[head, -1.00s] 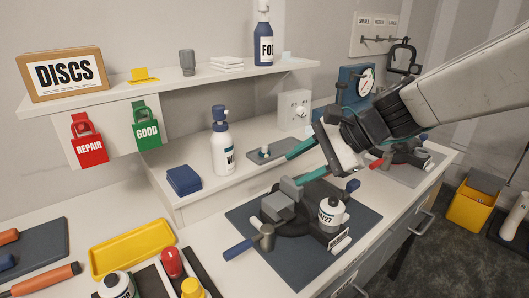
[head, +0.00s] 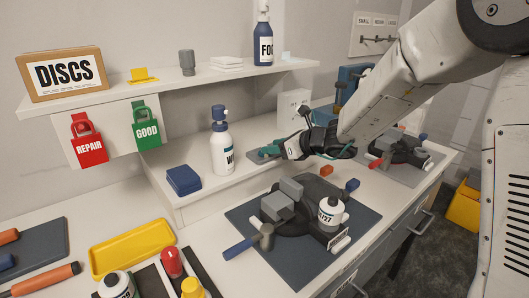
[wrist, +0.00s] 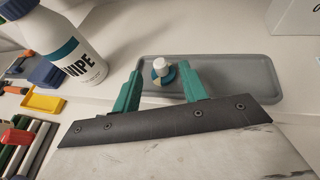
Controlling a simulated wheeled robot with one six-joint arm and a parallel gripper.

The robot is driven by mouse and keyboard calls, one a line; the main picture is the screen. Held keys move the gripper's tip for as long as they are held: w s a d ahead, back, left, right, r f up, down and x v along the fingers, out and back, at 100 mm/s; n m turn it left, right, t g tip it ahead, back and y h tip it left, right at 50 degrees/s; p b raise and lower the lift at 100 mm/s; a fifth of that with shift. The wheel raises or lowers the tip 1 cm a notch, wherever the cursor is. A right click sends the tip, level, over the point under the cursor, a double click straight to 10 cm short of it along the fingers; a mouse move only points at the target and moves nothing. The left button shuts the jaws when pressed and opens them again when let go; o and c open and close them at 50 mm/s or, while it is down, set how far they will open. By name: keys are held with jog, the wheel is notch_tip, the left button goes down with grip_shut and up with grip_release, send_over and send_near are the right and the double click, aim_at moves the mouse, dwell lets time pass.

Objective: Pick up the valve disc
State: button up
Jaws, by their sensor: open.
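The valve disc (wrist: 163,72) appears to be the small round piece with a white top and a blue and beige base on the grey tray (wrist: 235,75) in the wrist view. My gripper (wrist: 159,68) is open, with its two green fingers on either side of the piece in that view. I cannot tell whether the fingers touch it or how high they are above the tray. In the head view my gripper (head: 265,153) is over the tray on the raised shelf, and it hides the piece there.
A white WIPE bottle (head: 222,153) stands close left of the gripper, with a blue folded cloth (head: 184,181) beyond it. A white box with a knob (head: 293,105) is behind.

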jog(key=shift+x, duration=1.6)
jog(key=shift+d+f, duration=0.1)
grip_shut()
jog(key=shift+r, duration=0.4)
jog(key=r, duration=0.3)
jog(key=shift+s, duration=0.25)
jog(key=s, duration=1)
jog(key=s+r, duration=0.1)
jog(key=s, duration=0.4)
jog(key=shift+s+d+r, duration=0.1)
jog(key=shift+s, duration=0.2)
